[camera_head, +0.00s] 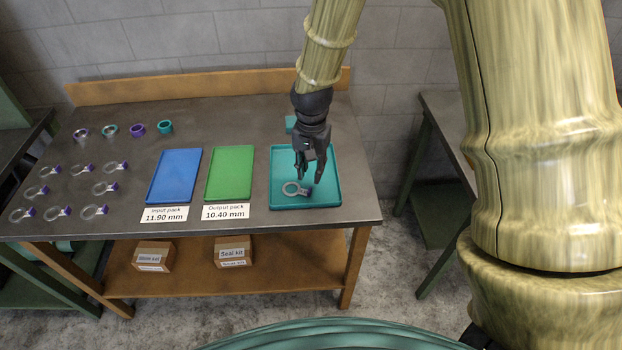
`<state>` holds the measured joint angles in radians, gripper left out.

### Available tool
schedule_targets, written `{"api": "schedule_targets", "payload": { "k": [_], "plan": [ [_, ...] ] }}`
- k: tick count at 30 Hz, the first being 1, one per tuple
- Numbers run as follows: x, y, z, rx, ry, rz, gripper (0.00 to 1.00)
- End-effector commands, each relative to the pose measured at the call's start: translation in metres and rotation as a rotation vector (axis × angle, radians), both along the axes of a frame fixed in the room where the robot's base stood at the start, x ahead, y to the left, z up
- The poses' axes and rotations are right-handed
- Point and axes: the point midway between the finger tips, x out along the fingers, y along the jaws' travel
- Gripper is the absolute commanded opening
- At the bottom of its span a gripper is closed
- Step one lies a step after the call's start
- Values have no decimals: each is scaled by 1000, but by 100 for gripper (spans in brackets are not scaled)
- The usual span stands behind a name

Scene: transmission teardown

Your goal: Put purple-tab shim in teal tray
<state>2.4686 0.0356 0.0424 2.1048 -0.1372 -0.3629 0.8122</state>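The teal tray (331,192) lies at the right end of the workbench. A ring-shaped shim (289,187) with a small tab shows inside the tray outline, just below my gripper's fingers. Its tab looks greyish, and its colour is hard to tell. My gripper (308,179) points down over the tray with its two fingers apart and nothing visible between them. I cannot tell whether a finger touches the shim. Several other ring shims with purple tabs, such as one purple-tab shim (88,212), lie flat on the left part of the bench.
A blue tray (175,176) labelled Input pack and a green tray (229,174) labelled Output pack lie empty mid-bench. Several small cylindrical rings, including a purple ring (137,130), stand at the back left. A teal block (290,123) is behind my gripper. Boxes sit on the lower shelf.

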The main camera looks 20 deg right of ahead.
Motion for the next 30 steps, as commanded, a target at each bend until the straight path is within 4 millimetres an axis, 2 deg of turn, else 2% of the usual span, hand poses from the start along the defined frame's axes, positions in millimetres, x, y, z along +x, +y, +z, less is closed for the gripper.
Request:
{"api": "schedule_targets", "payload": {
  "k": [6,12,30],
  "plan": [
    [0,0,25,0,-2,0,27],
    [0,0,40,0,0,0,27],
    [0,0,45,0,0,0,27]
  ]
}}
